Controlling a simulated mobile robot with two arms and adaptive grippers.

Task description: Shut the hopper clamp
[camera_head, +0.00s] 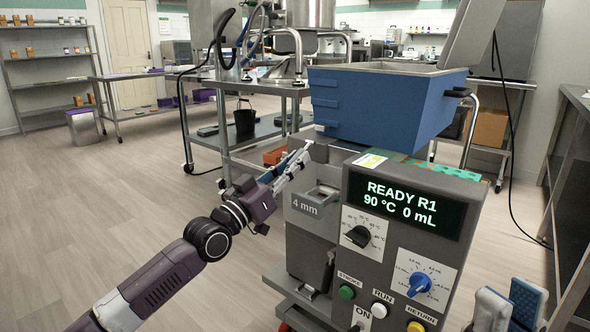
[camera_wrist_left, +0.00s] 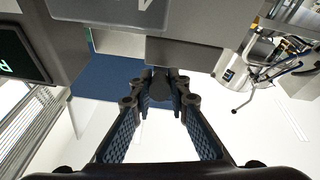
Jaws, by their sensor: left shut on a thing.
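The blue hopper (camera_head: 385,108) sits on top of the grey depositor (camera_head: 322,222), with its lid (camera_head: 470,35) tilted up. My left gripper (camera_head: 303,155) reaches in from the left to the machine's upper left edge, just below the hopper. In the left wrist view its fingers (camera_wrist_left: 160,92) close around a small dark rounded part (camera_wrist_left: 160,82), seemingly the hopper clamp, under the grey housing. The fingertips hide most of this part, so its position is hard to tell. My right gripper (camera_head: 509,304) is at the bottom right, its blue-padded fingers apart and empty.
The display (camera_head: 409,205) reads READY R1, 90 °C, 0 mL. Dials and coloured buttons (camera_head: 347,292) fill the front panel. A steel cart (camera_head: 262,130) stands behind the machine, and a dark bench (camera_head: 572,190) at the right. The floor on the left is clear.

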